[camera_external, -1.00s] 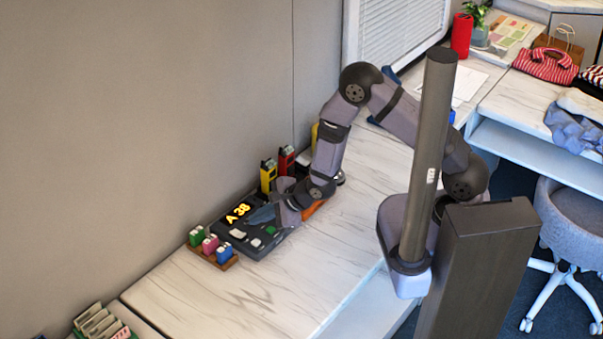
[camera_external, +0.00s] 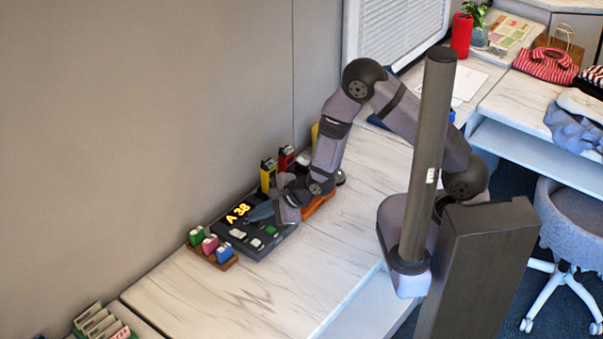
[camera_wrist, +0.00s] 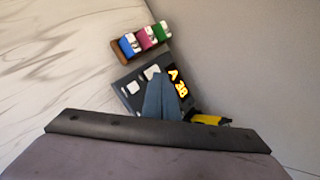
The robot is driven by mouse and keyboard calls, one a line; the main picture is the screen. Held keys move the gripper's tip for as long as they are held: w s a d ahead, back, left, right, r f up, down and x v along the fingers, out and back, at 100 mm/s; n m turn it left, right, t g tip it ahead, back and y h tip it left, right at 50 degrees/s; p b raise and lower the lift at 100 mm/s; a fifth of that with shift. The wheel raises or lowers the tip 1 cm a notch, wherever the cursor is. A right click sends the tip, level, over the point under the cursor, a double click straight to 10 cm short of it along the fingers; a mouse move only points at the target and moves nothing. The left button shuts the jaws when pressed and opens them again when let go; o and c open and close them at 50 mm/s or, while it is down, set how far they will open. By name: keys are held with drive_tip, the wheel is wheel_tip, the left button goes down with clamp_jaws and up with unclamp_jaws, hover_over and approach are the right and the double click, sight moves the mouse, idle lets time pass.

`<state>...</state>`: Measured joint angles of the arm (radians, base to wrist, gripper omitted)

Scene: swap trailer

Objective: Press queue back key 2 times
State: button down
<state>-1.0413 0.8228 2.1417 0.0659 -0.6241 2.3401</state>
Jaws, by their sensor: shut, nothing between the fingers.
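The dark queue console (camera_external: 248,247) lies on the white marble counter by the wall, with a lit orange display (camera_external: 238,213) reading "A 38". Pale keys (camera_external: 237,234) and a green key (camera_external: 271,230) show on its top. My gripper (camera_external: 254,216) is shut and empty, its blue-grey fingers over the console between the display and the keys. In the wrist view the fingers (camera_wrist: 162,100) cover part of the console (camera_wrist: 127,85), beside two pale keys (camera_wrist: 133,88) and the display (camera_wrist: 178,82). I cannot tell whether the tips touch a key; any key under them is hidden.
A wooden holder with green, pink and blue items (camera_external: 213,247) stands left of the console. Yellow (camera_external: 268,175) and red (camera_external: 287,158) devices stand behind it. An orange object (camera_external: 318,205) lies beside my wrist. The counter in front is clear (camera_external: 300,265).

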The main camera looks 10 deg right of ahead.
sight(256, 243)
wheel_tip(256, 243, up, 3)
drive_tip(key=shift+f, duration=0.15)
idle(0.3)
drive_tip(key=shift+f+b, duration=3.4)
drive_tip(key=shift+f, duration=1.05)
drive_tip(key=shift+f, duration=0.15)
drive_tip(key=shift+f+b, duration=0.25)
drive_tip(key=shift+b, duration=0.25)
drive_tip(key=shift+f+b, duration=0.5)
drive_tip(key=shift+b, duration=0.05)
drive_tip(key=shift+r, duration=0.1)
drive_tip(key=shift+r+p, duration=0.7)
drive_tip(key=shift+r, duration=0.15)
